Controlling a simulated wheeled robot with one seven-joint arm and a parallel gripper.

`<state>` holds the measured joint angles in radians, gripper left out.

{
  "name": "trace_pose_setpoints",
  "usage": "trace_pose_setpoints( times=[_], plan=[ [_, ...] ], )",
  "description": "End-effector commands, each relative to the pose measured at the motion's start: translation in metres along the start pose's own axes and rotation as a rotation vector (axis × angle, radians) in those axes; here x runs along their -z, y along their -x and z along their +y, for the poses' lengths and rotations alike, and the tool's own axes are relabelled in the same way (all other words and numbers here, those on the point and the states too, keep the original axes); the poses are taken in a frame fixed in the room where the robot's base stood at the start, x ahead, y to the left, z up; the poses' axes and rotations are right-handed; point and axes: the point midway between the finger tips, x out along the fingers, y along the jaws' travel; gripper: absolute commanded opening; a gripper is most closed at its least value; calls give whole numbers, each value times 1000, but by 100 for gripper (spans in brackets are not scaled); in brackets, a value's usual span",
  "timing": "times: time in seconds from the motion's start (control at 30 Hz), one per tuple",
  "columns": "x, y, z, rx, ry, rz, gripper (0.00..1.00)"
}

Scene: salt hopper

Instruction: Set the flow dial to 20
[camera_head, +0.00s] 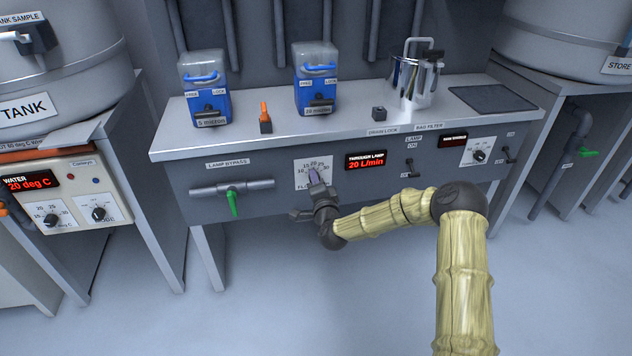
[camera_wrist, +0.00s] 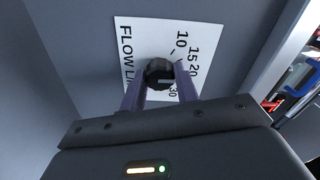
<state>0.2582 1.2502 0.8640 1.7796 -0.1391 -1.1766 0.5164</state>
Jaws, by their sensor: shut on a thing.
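The flow dial (camera_wrist: 158,72) is a small dark round knob on a white scale plate (camera_wrist: 135,38) marked 10, 15, 20 and 30. My gripper (camera_wrist: 157,80) is shut on the dial, with a purple finger on either side. A pale line shows on the knob, but I cannot tell exactly which number it points to. In the head view, my gripper (camera_head: 315,178) covers the dial in front of its white plate (camera_head: 301,172). The display (camera_head: 366,161) beside it, labelled THROUGH LAMP, reads 20 L/min in red.
A lamp bypass pipe with a green handle (camera_head: 234,203) is left of the dial. Switches (camera_head: 409,168) and another dial (camera_head: 479,156) are to the right. Two blue containers (camera_head: 207,100) (camera_head: 315,90) and a metal jug (camera_head: 412,82) stand on the counter (camera_head: 350,123) above.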

Motion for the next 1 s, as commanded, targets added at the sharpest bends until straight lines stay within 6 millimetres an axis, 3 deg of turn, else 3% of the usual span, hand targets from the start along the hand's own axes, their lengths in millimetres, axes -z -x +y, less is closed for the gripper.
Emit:
trace_pose_setpoints(
  times=[0.53,0.57,0.63,1.0],
  plan=[
    [0,1,3,-5,-33,1,8],
    [0,1,3,-5,-33,1,37],
    [0,1,2,-4,-33,1,50],
    [0,2,1,-2,-32,0,53]
  ],
)
